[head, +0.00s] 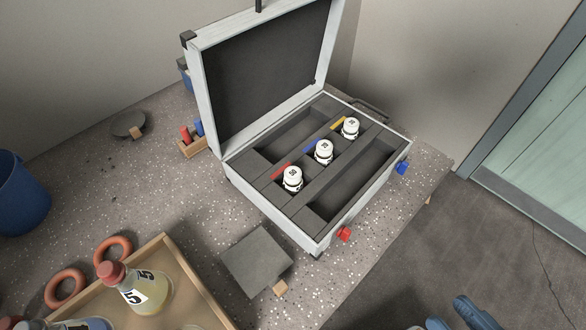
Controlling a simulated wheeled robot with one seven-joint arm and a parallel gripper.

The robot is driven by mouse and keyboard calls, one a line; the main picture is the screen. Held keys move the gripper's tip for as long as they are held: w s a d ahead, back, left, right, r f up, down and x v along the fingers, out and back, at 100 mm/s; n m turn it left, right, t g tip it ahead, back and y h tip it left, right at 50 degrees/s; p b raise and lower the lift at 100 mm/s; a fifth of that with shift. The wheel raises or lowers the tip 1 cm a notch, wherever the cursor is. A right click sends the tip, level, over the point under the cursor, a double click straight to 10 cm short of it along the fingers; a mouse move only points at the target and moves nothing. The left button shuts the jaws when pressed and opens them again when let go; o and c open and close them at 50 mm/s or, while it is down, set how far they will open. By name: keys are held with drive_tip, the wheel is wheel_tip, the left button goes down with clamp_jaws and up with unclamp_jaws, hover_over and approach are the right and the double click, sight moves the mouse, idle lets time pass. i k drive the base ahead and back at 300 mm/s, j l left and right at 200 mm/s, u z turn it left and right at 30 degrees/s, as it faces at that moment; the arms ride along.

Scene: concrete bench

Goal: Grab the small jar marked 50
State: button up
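Three small white jars stand upright in a row in the middle slot of an open case (272,201). The near-left jar (292,180) is beside a red strip, the middle jar (323,153) beside a blue strip, and the far-right jar (350,129) beside a yellow strip. Each has dark marks on its lid and side, too small to read, so I cannot tell which is marked 50. Blue parts at the bottom right edge seem to be my arm. I cannot make out my gripper's fingertips.
The case's raised lid (265,75) stands behind the jars. A wooden tray (190,265) at bottom left holds a red-capped flask (145,290) with yellow liquid. A dark slab (257,260) lies before the case. A blue bucket (20,192) is far left.

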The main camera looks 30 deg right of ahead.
sight(292, 182)
drive_tip(key=k+j+z, duration=0.15)
drive_tip(key=j+z, duration=0.2)
drive_tip(key=k+j+z, duration=0.15)
drive_tip(key=z, duration=0.15)
drive_tip(key=k+j+z, duration=0.2)
drive_tip(key=z, duration=0.15)
